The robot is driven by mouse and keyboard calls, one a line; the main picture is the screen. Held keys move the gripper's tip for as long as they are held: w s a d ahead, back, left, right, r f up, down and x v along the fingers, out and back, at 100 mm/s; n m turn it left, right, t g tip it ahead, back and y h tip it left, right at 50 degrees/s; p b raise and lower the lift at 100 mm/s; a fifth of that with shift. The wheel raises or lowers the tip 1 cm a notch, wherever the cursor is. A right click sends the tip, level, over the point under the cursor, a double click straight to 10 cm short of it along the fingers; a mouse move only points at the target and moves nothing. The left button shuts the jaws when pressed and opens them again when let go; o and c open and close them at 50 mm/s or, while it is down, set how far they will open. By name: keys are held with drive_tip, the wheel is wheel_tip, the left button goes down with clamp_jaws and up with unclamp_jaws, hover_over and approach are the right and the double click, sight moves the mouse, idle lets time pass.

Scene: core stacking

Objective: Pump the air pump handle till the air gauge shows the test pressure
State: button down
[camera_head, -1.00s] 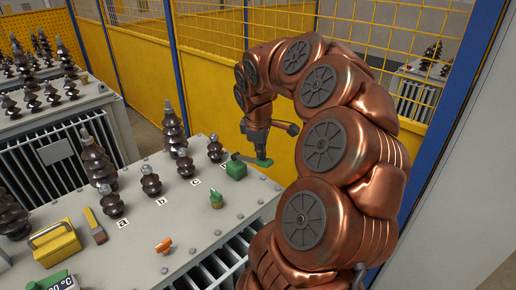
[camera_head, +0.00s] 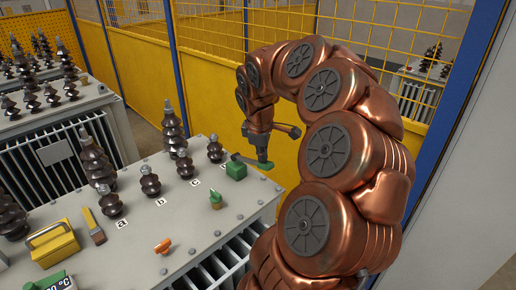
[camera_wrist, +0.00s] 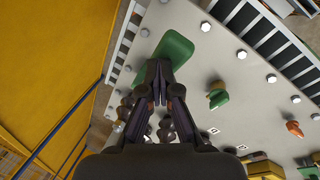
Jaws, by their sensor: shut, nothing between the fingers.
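The air pump is a green block (camera_head: 236,171) at the right edge of the grey transformer top in the head view. Its dark lever handle (camera_head: 245,161) slants right to a green end (camera_head: 267,166). My gripper (camera_head: 263,161) points down at that end, over the edge. In the wrist view my gripper's fingers (camera_wrist: 157,84) are closed together with nothing between them. A green rounded piece (camera_wrist: 173,47) lies just beyond the fingertips; whether they touch it I cannot tell. I cannot make out an air gauge reading.
A small green fitting (camera_head: 216,199) and an orange-handled part (camera_head: 163,246) stand on the top. Tall brown insulators (camera_head: 170,128), a yellow box (camera_head: 52,245), a brush (camera_head: 94,228) and a green °C display (camera_head: 58,283) are left. A yellow fence (camera_head: 150,105) stands behind.

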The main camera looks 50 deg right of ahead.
sight(254, 161)
drive_tip(key=shift+s+f+b, duration=0.4)
drive_tip(key=shift+f+b, duration=0.1)
drive_tip(key=shift+f, duration=0.05)
idle(0.8)
drive_tip(key=shift+r, duration=0.15)
idle(0.4)
drive_tip(key=shift+w+d+r+p, duration=0.1)
drive_tip(key=shift+w+r+p, duration=0.7)
drive_tip(key=shift+r, duration=0.2)
drive_tip(key=shift+w+d+r+p, duration=0.1)
drive_tip(key=shift+w+r+p, duration=0.65)
drive_tip(key=shift+r, duration=0.2)
drive_tip(key=shift+w+r+p, duration=0.7)
drive_tip(key=shift+r+p, duration=0.1)
drive_tip(key=shift+r, duration=0.2)
drive_tip(key=w+r+p, duration=0.1)
drive_tip(key=r, duration=0.1)
drive_tip(key=w+r+p, duration=0.2)
drive_tip(key=shift+d, duration=0.15)
